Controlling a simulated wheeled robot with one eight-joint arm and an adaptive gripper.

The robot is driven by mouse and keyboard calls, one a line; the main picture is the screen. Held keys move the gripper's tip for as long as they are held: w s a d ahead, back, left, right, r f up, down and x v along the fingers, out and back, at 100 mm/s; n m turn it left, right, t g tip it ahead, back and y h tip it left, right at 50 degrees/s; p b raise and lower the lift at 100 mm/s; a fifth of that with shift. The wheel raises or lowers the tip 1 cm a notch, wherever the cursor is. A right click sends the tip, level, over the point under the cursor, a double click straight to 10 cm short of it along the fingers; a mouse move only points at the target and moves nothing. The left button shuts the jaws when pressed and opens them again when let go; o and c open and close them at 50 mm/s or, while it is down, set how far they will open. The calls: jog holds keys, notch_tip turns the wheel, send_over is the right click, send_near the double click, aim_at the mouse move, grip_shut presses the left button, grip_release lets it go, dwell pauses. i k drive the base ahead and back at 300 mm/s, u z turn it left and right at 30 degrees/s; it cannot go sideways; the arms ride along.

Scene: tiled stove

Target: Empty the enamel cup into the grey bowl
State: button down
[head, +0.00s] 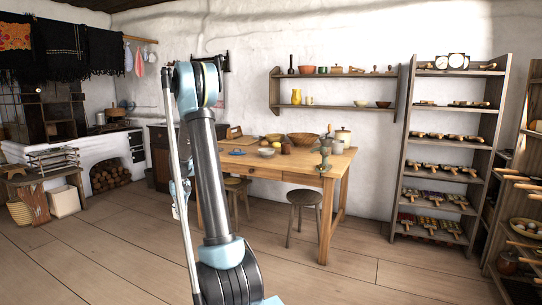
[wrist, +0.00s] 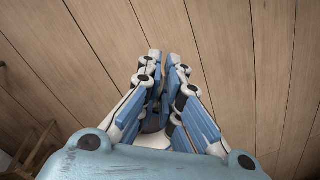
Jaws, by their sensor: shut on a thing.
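My gripper (wrist: 165,62) points at the bare floor in the wrist view, its fingers close together. A pale thing with a dark patch (wrist: 153,139) shows low between the fingers. It is mostly hidden, and I take it for the enamel cup without seeing its shape clearly. In the head view my arm covers most of the gripper, left of the table. A small pale bowl (head: 266,152) stands near the front of the wooden table; it may be the grey bowl, but its colour is hard to tell.
The wooden table (head: 315,176) also holds a large brown bowl (head: 303,139), a blue dish (head: 237,152) and a lidded pot (head: 343,136). A stool (head: 304,198) stands before it. Shelves (head: 443,145) with many small goods stand at the right. The front floor is clear.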

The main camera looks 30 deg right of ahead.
aim_at(267, 153)
jog(key=k, duration=0.15)
jog(key=z, duration=1.25)
jog(key=i, duration=1)
